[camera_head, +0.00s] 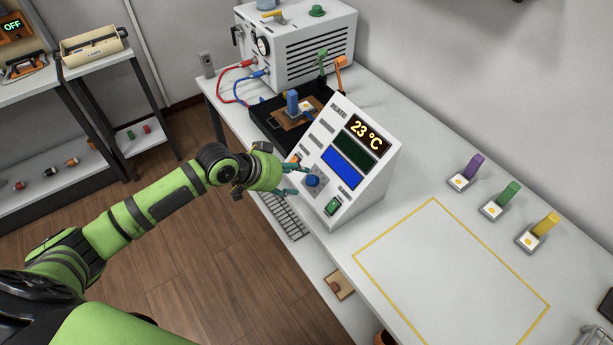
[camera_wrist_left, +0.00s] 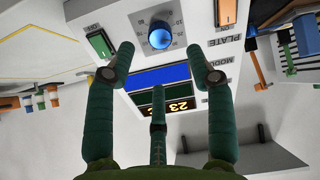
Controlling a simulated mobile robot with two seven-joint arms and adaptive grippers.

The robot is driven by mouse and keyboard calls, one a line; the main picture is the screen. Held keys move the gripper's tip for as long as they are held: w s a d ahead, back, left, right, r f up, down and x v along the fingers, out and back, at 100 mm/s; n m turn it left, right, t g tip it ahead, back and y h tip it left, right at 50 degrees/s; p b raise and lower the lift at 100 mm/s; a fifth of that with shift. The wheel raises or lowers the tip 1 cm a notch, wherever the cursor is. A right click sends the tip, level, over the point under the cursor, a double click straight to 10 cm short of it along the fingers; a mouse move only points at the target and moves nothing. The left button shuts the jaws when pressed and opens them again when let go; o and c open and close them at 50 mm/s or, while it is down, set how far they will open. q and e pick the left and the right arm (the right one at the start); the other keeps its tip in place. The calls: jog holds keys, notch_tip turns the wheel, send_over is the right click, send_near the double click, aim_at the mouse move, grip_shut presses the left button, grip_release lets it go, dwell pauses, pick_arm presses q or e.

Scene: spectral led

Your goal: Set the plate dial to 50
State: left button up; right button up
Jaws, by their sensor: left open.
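The blue dial (camera_head: 313,181) sits low on the sloped front of a white control box (camera_head: 372,188) labelled PLATE. It also shows in the left wrist view (camera_wrist_left: 160,36), with a scale of small numbers around it; its exact setting is too small to read. My left gripper (camera_head: 293,179) is open and empty, with its teal fingers close to the dial. In the left wrist view its fingers (camera_wrist_left: 160,60) spread to either side just below the dial, apart from it. The display (camera_head: 367,133) reads 23 °C. My right gripper is out of view.
A green switch (camera_head: 333,206) is beside the dial. A black tray (camera_head: 270,121) and a white instrument (camera_head: 295,50) with red and blue cables stand behind. Purple, green and yellow pieces (camera_head: 545,226) stand at right. The yellow-outlined area (camera_head: 450,280) is clear.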

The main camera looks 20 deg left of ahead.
aim_at(310, 179)
pick_arm(q)
jog(key=x, duration=0.5)
jog(key=shift+w+p, duration=0.2)
jog(key=shift+p, duration=0.15)
jog(key=shift+w+d+f, duration=0.35)
jog(key=shift+f, duration=0.15)
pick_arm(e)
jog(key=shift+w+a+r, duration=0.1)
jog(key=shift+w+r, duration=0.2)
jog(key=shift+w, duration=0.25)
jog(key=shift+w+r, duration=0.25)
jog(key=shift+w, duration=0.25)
pick_arm(q)
jog(key=shift+c, duration=0.8)
grip_shut()
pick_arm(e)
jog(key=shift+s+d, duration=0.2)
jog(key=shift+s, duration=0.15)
